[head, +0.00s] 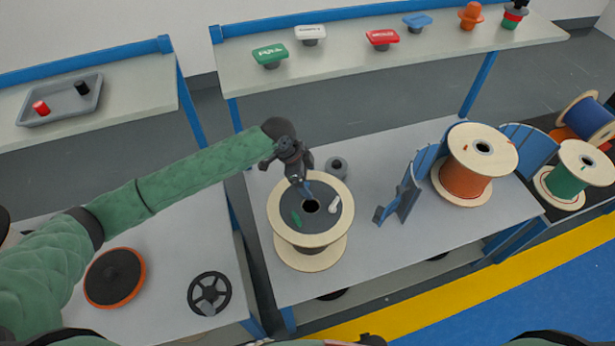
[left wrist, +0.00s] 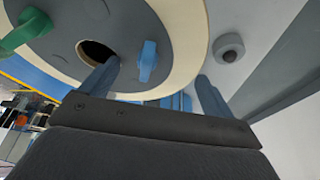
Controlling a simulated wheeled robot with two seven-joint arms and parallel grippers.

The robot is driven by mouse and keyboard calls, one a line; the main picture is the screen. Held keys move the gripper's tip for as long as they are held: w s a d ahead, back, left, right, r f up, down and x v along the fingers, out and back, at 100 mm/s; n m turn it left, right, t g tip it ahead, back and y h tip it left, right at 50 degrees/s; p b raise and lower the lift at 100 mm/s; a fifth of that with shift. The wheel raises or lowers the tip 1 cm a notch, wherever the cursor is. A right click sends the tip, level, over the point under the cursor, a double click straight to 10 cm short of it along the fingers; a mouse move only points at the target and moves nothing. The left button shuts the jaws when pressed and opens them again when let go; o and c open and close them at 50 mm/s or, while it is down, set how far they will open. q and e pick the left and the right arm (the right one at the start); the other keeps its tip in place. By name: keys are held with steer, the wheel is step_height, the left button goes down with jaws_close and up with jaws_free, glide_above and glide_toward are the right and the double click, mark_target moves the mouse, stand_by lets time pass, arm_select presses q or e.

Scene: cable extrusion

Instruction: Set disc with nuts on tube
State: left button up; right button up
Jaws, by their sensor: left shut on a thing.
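A round grey disc (head: 317,226) lies on top of a cream spool (head: 310,263) on the middle table. The disc has a centre hole and carries a green nut (head: 296,218), a white nut (head: 334,204) and a blue nut (left wrist: 147,62). My left gripper (head: 307,190) is at the disc's far side. In the left wrist view, one finger is at the hole and the other is near the outer rim, with the blue nut between them. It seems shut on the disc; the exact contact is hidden. I cannot see a separate tube. My right gripper is not in view.
A small grey cylinder (head: 337,167) stands just behind the spool. A blue bracket (head: 401,200) and an orange spool (head: 467,180) stand to the right. An orange-rimmed disc (head: 115,277) and a black handwheel (head: 209,293) lie on the left table. A shelf with coloured knobs runs behind.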

arm_select(q)
steer(key=shift+p, duration=0.3)
steer(key=shift+f, duration=0.4)
stand_by(0.6)
steer(key=o, duration=0.9)
